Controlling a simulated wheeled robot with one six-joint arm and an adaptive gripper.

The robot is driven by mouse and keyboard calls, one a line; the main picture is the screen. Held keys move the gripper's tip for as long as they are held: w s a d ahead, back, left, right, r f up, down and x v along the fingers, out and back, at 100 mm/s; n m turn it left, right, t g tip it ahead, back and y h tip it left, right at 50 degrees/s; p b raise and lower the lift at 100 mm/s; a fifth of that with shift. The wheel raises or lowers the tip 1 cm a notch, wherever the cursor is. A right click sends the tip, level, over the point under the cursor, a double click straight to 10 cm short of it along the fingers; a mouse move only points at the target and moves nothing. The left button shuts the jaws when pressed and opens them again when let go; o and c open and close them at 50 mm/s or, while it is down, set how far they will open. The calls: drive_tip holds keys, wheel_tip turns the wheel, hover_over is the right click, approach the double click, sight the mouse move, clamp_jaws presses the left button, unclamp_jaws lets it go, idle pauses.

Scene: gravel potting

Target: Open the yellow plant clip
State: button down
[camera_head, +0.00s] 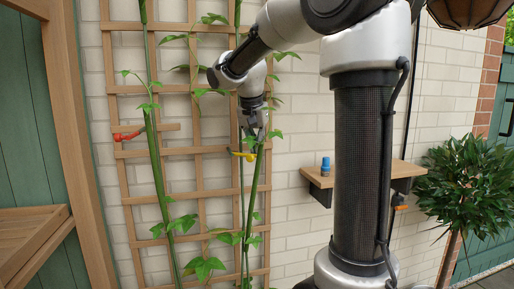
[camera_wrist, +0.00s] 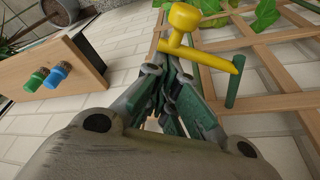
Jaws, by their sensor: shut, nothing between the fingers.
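The yellow plant clip (camera_head: 243,156) is at the right-hand green stem in front of the trellis in the head view. In the wrist view the clip (camera_wrist: 204,56) shows a round knob and a bar reaching to a short green rod (camera_wrist: 235,82). I cannot tell whether its jaw is open. My gripper (camera_head: 254,134) points down just above the clip in the head view. In the wrist view my gripper (camera_wrist: 176,72) is shut and empty, its fingertips close beside the clip's bar. Whether they touch it is unclear.
The wooden trellis (camera_head: 198,150) stands against a white brick wall. A wooden shelf (camera_head: 350,176) at right holds a blue item (camera_head: 325,167). A bushy potted plant (camera_head: 470,185) stands far right.

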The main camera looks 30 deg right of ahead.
sight(252, 156)
drive_tip(key=shift+s+a+m, duration=0.2)
drive_tip(key=shift+s+m, duration=0.1)
drive_tip(key=shift+m, duration=0.3)
drive_tip(key=shift+s+a+m+g+h, duration=0.35)
drive_tip(key=shift+s+a+m, duration=0.2)
drive_tip(key=shift+m, duration=0.45)
drive_tip(key=a+m, duration=0.1)
drive_tip(key=m, duration=0.1)
drive_tip(key=s+a+m+g, duration=0.1)
drive_tip(key=shift+s+m, duration=0.3)
drive_tip(key=shift+m, duration=0.1)
drive_tip(key=shift+s+a+m+g, duration=0.25)
drive_tip(key=shift+a+m+g, duration=0.25)
drive_tip(key=shift+a+m, duration=0.75)
drive_tip(key=shift+s+a+m+g, duration=0.2)
drive_tip(key=shift+a+m+g, duration=0.25)
drive_tip(key=shift+a+m, duration=0.75)
drive_tip(key=shift+d+m, duration=0.25)
drive_tip(key=shift+d, duration=0.1)
